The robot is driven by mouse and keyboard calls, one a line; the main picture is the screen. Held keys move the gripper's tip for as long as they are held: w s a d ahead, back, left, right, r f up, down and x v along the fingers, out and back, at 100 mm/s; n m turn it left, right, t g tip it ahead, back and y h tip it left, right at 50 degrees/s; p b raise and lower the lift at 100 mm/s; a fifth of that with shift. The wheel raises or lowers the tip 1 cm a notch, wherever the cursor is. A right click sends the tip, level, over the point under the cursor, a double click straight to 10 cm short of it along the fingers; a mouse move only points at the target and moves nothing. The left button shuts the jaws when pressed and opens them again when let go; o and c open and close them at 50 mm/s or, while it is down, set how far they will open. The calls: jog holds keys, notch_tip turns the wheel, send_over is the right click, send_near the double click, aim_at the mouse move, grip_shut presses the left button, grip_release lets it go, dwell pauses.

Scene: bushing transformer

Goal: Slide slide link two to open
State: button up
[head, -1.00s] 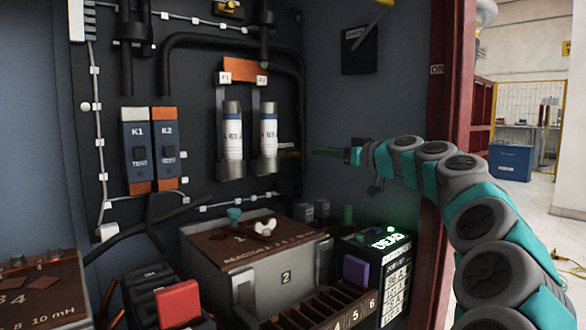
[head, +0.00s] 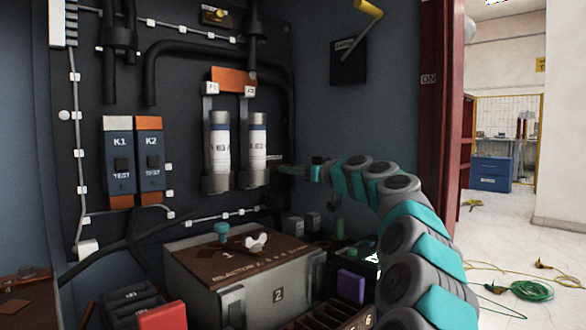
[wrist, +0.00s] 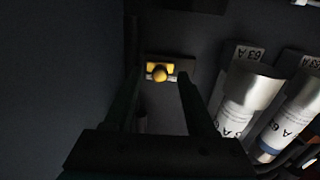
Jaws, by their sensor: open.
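No label shows whether this is slide link two. My gripper (wrist: 160,80) is open, with one finger on each side of the knob; I cannot tell if they touch it. In the head view my gripper (head: 283,168) points left at the panel, just right of the right fuse (head: 257,150), and the knob between the fingers cannot be made out.
A second fuse (head: 219,150) stands left of the first, and both show beside the fingers in the wrist view. Switches K1 (head: 118,165) and K2 (head: 150,165) are further left. A brown-topped reactor box (head: 245,255) stands below. A cabinet side wall (head: 345,115) is on the right.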

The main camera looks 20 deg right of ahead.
jog(key=shift+w+a, duration=0.15)
jog(key=shift+c, duration=0.3)
grip_shut()
dwell(1.1)
